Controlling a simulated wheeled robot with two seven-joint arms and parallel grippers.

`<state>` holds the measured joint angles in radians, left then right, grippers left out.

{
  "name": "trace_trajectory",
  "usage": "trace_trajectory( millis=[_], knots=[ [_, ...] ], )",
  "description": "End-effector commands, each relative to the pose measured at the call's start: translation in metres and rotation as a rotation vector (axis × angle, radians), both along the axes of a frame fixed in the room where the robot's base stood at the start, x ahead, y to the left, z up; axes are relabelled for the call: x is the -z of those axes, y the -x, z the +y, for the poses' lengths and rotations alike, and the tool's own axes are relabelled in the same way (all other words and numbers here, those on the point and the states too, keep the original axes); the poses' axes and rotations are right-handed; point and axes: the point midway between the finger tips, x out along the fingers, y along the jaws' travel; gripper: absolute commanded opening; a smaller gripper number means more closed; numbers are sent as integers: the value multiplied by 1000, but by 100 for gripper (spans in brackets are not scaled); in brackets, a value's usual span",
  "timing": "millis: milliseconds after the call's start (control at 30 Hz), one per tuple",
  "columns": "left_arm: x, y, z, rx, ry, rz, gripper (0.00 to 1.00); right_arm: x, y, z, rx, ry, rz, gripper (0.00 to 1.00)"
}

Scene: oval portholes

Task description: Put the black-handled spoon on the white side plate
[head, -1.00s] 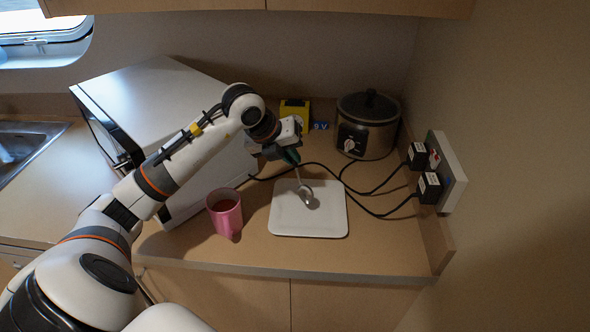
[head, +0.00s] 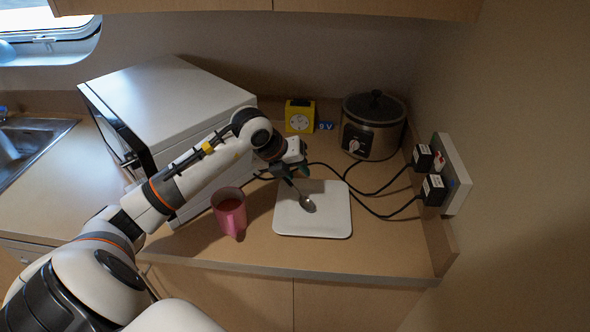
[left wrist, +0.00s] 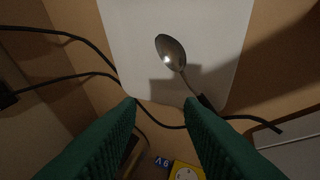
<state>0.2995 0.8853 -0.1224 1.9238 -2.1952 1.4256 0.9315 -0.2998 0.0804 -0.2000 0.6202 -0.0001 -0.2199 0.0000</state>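The black-handled spoon (head: 308,206) lies with its bowl and metal neck on the white side plate (head: 335,225). In the left wrist view, the spoon (left wrist: 171,52) slants across the plate (left wrist: 222,35), and its black handle starts near the plate's edge and runs behind one green finger, where the rest is hidden. My left gripper (head: 292,173) is above the plate's back left edge, over the handle end. In the wrist view, its fingers (left wrist: 158,108) stand wide apart with nothing held between them. My right gripper is not in view.
A pink mug (head: 229,213) stands left of the plate. Black cables (head: 372,193) run behind and right of it to wall plugs (head: 432,188). A slow cooker (head: 373,125), a yellow timer-like box (head: 299,115) and a white appliance (head: 165,100) stand farther back.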

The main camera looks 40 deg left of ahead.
Motion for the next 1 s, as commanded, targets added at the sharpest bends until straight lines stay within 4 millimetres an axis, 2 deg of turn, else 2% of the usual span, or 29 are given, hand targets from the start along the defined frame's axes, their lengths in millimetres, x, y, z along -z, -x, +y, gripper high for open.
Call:
trace_trajectory(
  millis=[200,267,700,833,1000],
  knots=[
    [-6,0,0,0,1,-1,34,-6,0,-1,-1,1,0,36],
    [-8,3,1,0,-1,-2,34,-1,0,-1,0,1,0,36],
    [-83,48,15,0,-5,-3,34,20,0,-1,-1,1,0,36],
    [-97,56,17,-1,-2,-1,34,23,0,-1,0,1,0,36],
    [-105,61,18,0,0,0,34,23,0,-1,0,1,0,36]
  ],
)
